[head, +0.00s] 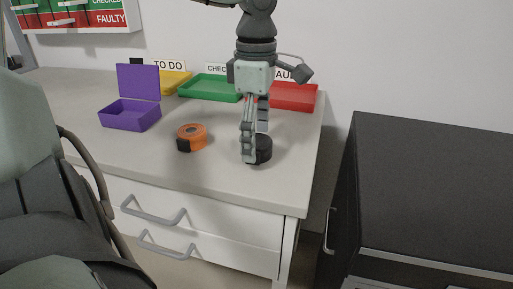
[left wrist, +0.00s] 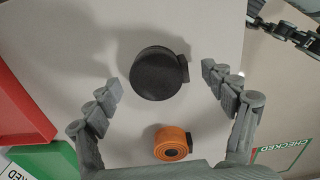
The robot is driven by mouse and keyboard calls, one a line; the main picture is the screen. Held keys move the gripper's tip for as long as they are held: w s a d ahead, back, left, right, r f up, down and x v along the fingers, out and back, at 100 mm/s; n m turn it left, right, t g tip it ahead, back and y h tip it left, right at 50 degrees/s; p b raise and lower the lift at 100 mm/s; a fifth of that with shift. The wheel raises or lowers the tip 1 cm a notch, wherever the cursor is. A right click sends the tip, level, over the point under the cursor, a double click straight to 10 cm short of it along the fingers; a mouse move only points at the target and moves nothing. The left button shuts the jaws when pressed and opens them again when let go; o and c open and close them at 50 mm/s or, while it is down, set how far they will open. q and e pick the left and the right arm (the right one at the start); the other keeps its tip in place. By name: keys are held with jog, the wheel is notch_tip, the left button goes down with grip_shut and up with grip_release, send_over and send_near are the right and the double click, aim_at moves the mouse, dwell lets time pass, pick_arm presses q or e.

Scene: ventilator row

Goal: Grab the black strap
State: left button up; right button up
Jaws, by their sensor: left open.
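The black strap (head: 264,149) is a short, round roll lying on the white worktop near its right end. It also shows in the left wrist view (left wrist: 158,73) as a dark disc with a small tab on its right side. My left gripper (head: 254,147) points straight down at the strap, its fingers open. In the head view one finger partly covers the strap. In the left wrist view the strap lies between the two spread fingers, with a gap on each side. Dark jointed parts at the top right of the left wrist view may be my right gripper; its state is unclear.
An orange strap roll (head: 192,138) lies left of the black one. A purple open box (head: 130,115) stands farther left. Yellow (head: 176,83), green (head: 210,88) and red (head: 293,96) trays line the back. A dark cabinet (head: 430,190) stands to the right, past a gap.

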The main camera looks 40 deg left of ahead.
pick_arm(q)
jog(key=c, duration=1.3)
